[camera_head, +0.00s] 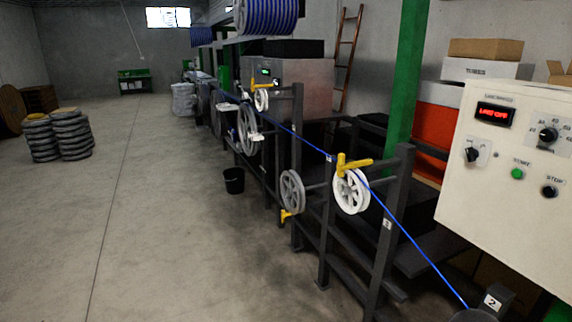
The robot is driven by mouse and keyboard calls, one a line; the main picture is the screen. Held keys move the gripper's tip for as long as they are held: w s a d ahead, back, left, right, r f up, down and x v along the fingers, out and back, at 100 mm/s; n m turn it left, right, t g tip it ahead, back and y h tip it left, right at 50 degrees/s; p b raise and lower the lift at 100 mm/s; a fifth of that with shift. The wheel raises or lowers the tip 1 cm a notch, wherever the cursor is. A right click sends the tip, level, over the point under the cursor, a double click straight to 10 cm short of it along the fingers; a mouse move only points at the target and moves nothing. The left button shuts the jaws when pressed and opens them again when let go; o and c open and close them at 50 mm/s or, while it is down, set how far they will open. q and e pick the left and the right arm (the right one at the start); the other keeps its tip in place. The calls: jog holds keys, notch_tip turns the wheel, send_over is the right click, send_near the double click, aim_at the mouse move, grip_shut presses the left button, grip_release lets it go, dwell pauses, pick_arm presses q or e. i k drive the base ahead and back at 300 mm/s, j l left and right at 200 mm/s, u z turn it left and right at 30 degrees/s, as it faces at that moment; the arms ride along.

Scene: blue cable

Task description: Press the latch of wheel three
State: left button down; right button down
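A white spoked wheel (350,194) hangs on a dark frame beside a post with a label "3" (387,224). A yellow latch (352,164) sits at its top, its arm sticking out to the right. The blue cable (420,252) runs from the lower right up past this wheel, then on to the wheels farther back. Whether the cable sits in the wheel's groove is too small to tell. A grey wheel (292,191) to its left has a yellow latch (287,215) at its bottom. Neither of my grippers is in view.
A control panel (508,180) with a red display, knobs and green and black buttons stands at the right. A label "2" (492,302) is at the bottom right. A black bucket (234,180) stands on the floor. The floor at left is mostly open.

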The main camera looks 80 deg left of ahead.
aim_at(341, 166)
jog(key=u, duration=2.1)
